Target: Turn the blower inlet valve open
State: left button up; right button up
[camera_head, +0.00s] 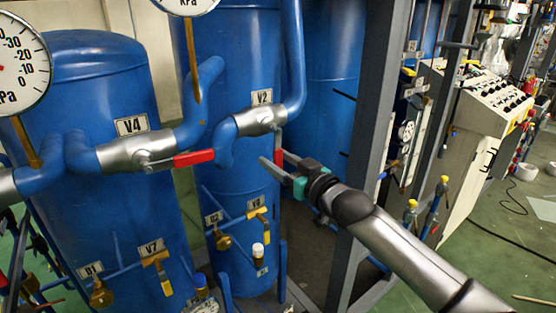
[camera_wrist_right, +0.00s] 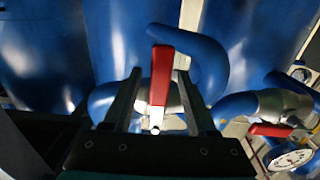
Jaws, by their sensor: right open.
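Valve V2 (camera_head: 261,119) is a silver valve body on a blue pipe, with a red lever (camera_head: 278,136) at its right end. My right gripper (camera_head: 272,156) is at this lever, open, its fingers pointing left. In the right wrist view the red lever (camera_wrist_right: 161,78) lies between the two open fingers (camera_wrist_right: 158,74), with a gap on each side. Valve V4 (camera_head: 127,153) has another red lever (camera_head: 194,158), further left; a similar red lever (camera_wrist_right: 270,130) shows at the right in the wrist view. No label names the blower inlet. My left gripper is not in view.
Large blue tanks (camera_head: 95,85) stand behind the pipes. A grey frame post (camera_head: 370,120) stands close beside my right arm. Pressure gauges (camera_head: 20,65) hang at the upper left. Small brass valves (camera_head: 154,258) sit lower down. A control panel (camera_head: 492,92) stands at the right.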

grip_shut()
dwell(0.5)
dwell(1.0)
